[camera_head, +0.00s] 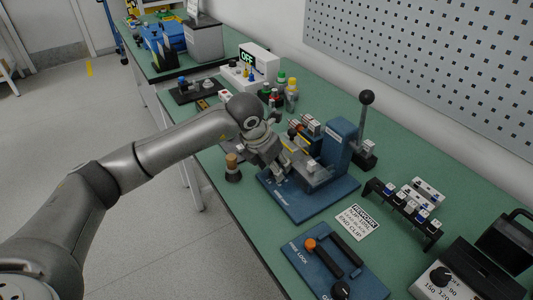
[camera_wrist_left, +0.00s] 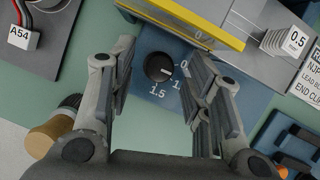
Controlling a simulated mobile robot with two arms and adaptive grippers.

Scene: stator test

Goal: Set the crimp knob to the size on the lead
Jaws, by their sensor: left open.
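The black round crimp knob (camera_wrist_left: 158,66) sits on a blue plate in the left wrist view, with printed marks around it, including a clear 1.5. Its pale pointer mark seems to face right, towards the partly hidden marks. My left gripper (camera_wrist_left: 163,80) is open, its two fingers on either side of the knob and apart from it. In the head view my left gripper (camera_head: 278,163) is over the blue press base (camera_head: 308,205) and hides the knob. A white tag reading 0.5 mm (camera_wrist_left: 297,40) shows at upper right in the wrist view. My right gripper is not in view.
A yellow bar (camera_wrist_left: 190,20) lies above the knob. A white A54 tag (camera_wrist_left: 22,38) with wires is at left. A wooden-topped post (camera_head: 232,165) stands beside the press. A blue plate with an orange knob (camera_head: 310,244) is in front. A label card (camera_head: 359,221) lies between.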

